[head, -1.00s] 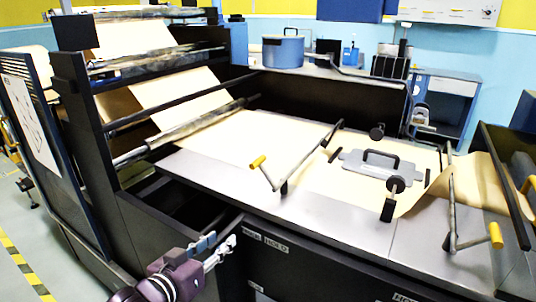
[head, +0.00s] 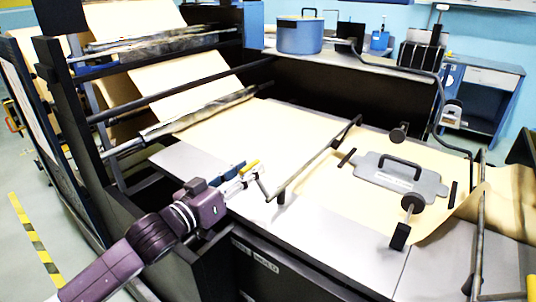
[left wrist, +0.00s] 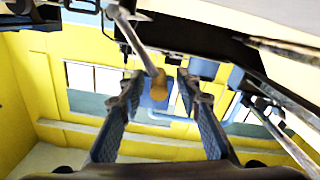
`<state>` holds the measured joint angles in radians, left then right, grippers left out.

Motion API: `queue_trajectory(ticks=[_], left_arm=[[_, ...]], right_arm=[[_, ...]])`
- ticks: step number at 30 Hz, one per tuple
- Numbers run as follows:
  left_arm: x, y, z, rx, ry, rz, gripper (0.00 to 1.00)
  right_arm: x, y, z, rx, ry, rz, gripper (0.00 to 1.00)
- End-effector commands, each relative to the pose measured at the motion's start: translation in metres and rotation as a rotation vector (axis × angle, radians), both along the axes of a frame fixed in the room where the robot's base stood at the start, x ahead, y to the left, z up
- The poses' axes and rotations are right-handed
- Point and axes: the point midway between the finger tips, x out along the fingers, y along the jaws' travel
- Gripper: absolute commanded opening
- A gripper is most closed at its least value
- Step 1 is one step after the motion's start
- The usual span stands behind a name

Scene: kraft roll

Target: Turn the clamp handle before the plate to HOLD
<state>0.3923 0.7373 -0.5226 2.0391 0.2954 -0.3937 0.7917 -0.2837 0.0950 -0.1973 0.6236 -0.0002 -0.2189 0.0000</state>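The clamp handle before the plate has a yellow grip (head: 250,166), which stands at the near left end of the clamp bar (head: 310,160). The grey plate (head: 400,182) with a black handle lies on the paper to its right. My left gripper (head: 242,175) is at the yellow grip. In the left wrist view, the yellow grip (left wrist: 158,86) is between the fingers of the left gripper (left wrist: 158,92), which are apart with gaps beside it. A HOLD label (head: 265,261) is on the front edge below; another label left of it is hard to read. My right gripper is not in view.
A second clamp bar (head: 480,220) with a yellow grip (head: 532,288) stands at the right. Black knobs (head: 413,203) stand near the plate. Rollers (head: 200,115) with brown paper are at the left. A blue pot (head: 299,36) sits on the back shelf.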

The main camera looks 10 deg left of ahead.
Motion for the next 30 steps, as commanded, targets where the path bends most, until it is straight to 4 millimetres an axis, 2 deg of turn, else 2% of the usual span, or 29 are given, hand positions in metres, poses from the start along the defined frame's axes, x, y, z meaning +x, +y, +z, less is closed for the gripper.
queue_trajectory(ticks=[6,9,15,19,24,30], left_arm=[[0.03,-0.018,0.003,0.0,-0.001,0.0,0.32],[0.042,-0.025,0.003,0.0,-0.002,-0.001,0.32],[0.054,-0.032,0.001,0.002,0.0,0.0,0.32],[0.056,-0.033,0.0,0.003,-0.001,0.0,0.32],[0.056,-0.033,0.0,0.003,-0.001,0.0,0.32],[0.056,-0.033,0.0,0.002,0.0,0.0,0.11]], right_arm=[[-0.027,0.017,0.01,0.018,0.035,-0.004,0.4],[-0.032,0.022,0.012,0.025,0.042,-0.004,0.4],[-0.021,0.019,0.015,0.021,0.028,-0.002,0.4],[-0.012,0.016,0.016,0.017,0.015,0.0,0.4],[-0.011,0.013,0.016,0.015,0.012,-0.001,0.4],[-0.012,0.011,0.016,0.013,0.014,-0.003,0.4]])
